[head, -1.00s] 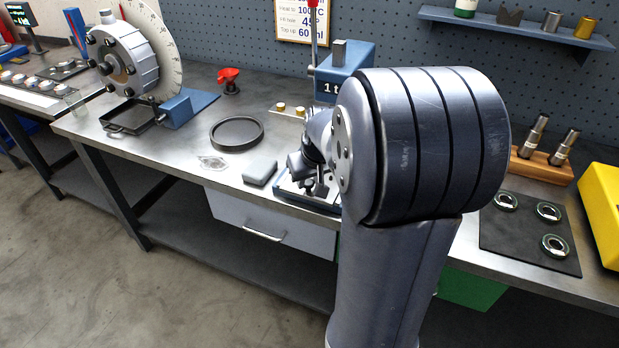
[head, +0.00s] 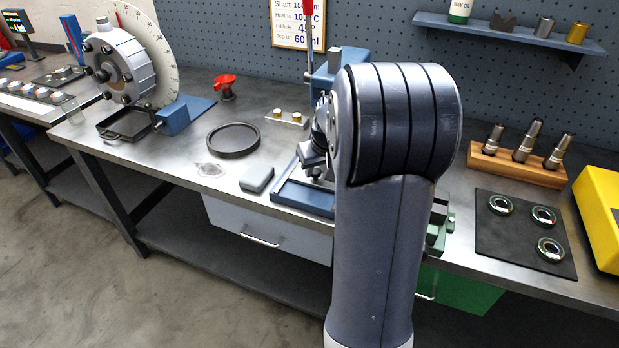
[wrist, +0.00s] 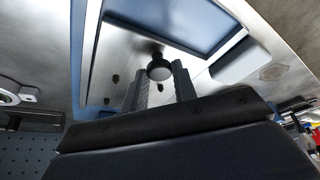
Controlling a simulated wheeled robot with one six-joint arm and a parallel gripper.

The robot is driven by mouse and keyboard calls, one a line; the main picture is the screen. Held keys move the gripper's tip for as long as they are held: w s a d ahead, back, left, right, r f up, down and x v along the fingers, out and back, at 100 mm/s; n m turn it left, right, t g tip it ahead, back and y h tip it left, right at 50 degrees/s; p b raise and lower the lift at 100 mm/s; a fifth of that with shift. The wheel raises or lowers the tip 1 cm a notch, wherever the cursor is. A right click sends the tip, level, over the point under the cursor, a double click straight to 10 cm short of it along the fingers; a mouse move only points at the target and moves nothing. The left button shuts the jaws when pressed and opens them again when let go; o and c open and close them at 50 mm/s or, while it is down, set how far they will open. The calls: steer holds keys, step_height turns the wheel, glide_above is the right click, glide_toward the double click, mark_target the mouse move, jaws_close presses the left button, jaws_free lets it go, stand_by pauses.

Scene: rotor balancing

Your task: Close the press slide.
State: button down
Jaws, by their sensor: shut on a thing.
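The press has a blue body (head: 345,58) with a red-topped lever and stands at the back of the bench, partly hidden by my arm. Its blue base frame (head: 300,203) reaches toward the bench's front edge. In the wrist view, a bare metal plate (wrist: 120,48) with blue edging (wrist: 90,60) fills much of the picture. A dark round knob (wrist: 159,68) stands on it. My gripper (wrist: 160,78) has one finger on each side of the knob and is shut on it.
A grey block (head: 257,178) and a dark ring (head: 233,139) lie left of the press. A small plate with brass pieces (head: 286,118) is behind. At right are a wooden tool rack (head: 520,170), a dark mat with rings (head: 520,257) and a yellow case (head: 597,205).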

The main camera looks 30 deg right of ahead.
steer(key=shift+w+d+r, duration=0.1)
steer(key=shift+w+d, duration=0.55)
steer(key=shift+d, duration=0.15)
steer(key=c, duration=1.1)
jaws_free()
steer(key=shift+d, duration=0.1)
steer(key=shift+c, duration=0.2)
steer(key=v, duration=1)
steer(key=shift+r, duration=0.25)
steer(key=shift+s+f, duration=0.1)
steer(key=shift+s, duration=0.05)
